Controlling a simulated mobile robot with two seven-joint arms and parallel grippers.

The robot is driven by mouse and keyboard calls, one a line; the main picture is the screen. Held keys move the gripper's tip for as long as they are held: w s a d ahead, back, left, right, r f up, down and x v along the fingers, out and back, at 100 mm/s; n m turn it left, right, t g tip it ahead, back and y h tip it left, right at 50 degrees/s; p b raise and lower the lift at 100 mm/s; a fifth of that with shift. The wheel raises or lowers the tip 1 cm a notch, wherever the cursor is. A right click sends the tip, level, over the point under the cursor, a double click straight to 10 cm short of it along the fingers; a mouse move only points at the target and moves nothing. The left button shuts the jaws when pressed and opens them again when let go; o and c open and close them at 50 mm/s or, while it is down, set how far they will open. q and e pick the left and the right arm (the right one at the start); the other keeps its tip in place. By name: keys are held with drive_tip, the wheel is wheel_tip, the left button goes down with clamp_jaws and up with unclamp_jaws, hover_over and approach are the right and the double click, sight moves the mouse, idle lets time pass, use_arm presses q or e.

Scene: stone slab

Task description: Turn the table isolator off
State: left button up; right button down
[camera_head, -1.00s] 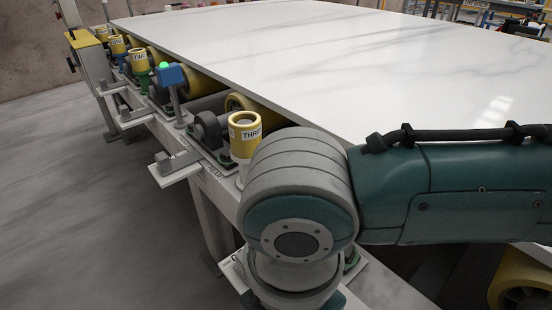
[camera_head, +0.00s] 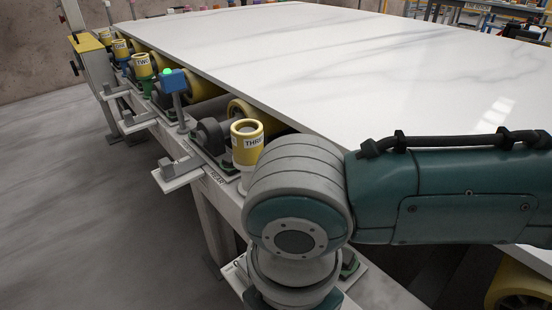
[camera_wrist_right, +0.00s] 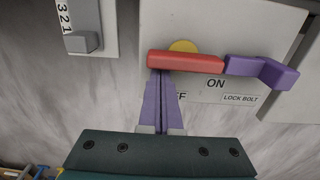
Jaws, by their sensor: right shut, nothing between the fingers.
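In the right wrist view, a red handle (camera_wrist_right: 185,62) lies level across a yellow round hub (camera_wrist_right: 184,46) on a pale plate (camera_wrist_right: 215,15). The plate reads "ON", "LOCK BOLT" and a partly hidden word ending in "FF". A purple angled piece (camera_wrist_right: 262,70) sits at the handle's right end; whether they touch I cannot tell. My right gripper (camera_wrist_right: 161,76) is shut with its purple fingers together and empty. Its tips are at the lower edge of the handle's left part; contact is unclear. My left gripper is in neither view.
A grey box with a slider (camera_wrist_right: 82,41) and a number scale stands left of the plate. In the head view, a white slab (camera_head: 330,50) rests on rollers. Yellow posts (camera_head: 247,150) and a blue box with a green light (camera_head: 172,80) line its left edge.

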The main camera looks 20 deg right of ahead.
drive_tip(key=shift+w+d, duration=0.1)
drive_tip(key=shift+w, duration=0.1)
drive_tip(key=shift+w+d, duration=0.2)
drive_tip(key=shift+w, duration=0.05)
drive_tip(key=shift+w+d+p, duration=0.2)
drive_tip(key=shift+d+p, duration=0.05)
drive_tip(key=shift+p, duration=0.05)
drive_tip(key=shift+w+d, duration=0.15)
drive_tip(key=shift+d, duration=0.1)
drive_tip(key=shift+w+d, duration=0.15)
drive_tip(key=shift+d, duration=0.1)
drive_tip(key=shift+d+p, duration=0.25)
drive_tip(key=shift+p, duration=0.15)
drive_tip(key=shift+d, duration=0.2)
drive_tip(key=shift+d+p, duration=0.3)
drive_tip(key=shift+p, duration=0.05)
drive_tip(key=shift+d+p, duration=0.4)
drive_tip(key=shift+d, duration=0.15)
